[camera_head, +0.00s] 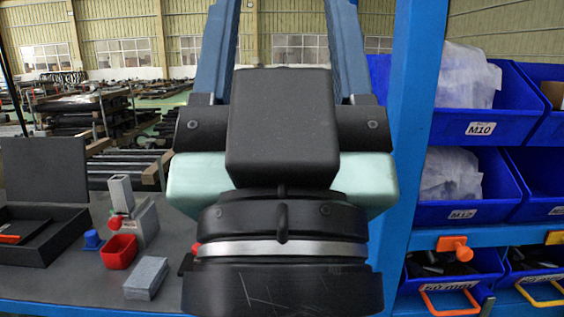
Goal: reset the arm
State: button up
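My gripper (286,30) is large and close in the middle of the camera_head view. Its two long blue-grey fingers point up, with a wide empty gap between them, so it looks open. Their tips are cut off by the top edge. Below the fingers are a black block, a pale green body and a black round wrist with a silver ring, all mine. I see nothing held between the fingers. My arm hides the middle of the grey worktop (72,284).
A grey block (146,278), red bin (119,251), blue piece (93,240), metal fixture (144,222) and open black case (52,235) stand left. A blue post (408,130) rises close right of my arm. Blue bins (468,185) with bagged parts are further right.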

notch_tip(320, 180, up, 18)
jog(key=p, duration=1.6)
